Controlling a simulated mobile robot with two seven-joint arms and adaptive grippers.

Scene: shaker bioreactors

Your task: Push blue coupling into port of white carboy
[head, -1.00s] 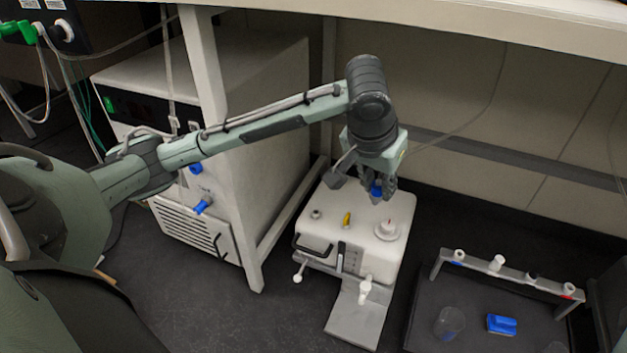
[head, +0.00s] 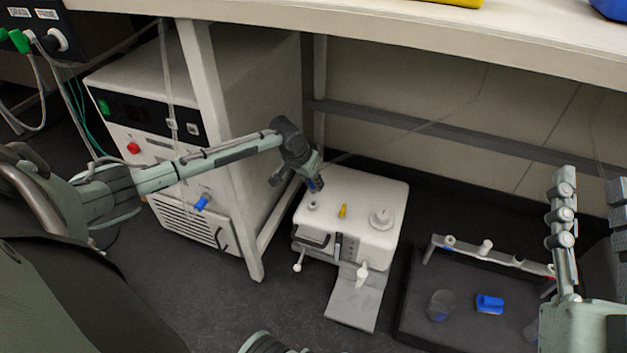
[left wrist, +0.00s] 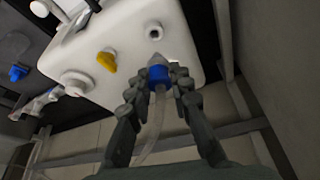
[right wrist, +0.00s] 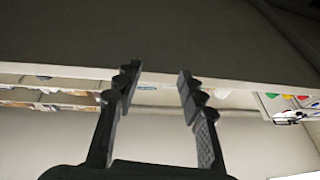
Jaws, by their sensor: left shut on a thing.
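The white carboy (head: 365,225) sits low under the bench, with a round port (head: 313,205), a yellow piece and a white cap on top. My left gripper (head: 314,184) is just behind the port, above the carboy's back left corner. It is shut on the blue coupling (left wrist: 159,77), whose grey tip points toward the port (left wrist: 154,31) in the left wrist view. The coupling is apart from the port there. A clear tube trails from the coupling. My right gripper (right wrist: 159,75) is open and empty, raised at the right of the head view.
A white machine (head: 230,110) and a bench leg (head: 222,150) stand left of the carboy. A dark tray (head: 415,320) to the right holds a rack, a clear beaker (head: 441,305) and a blue block (head: 490,304). The bench top overhangs above.

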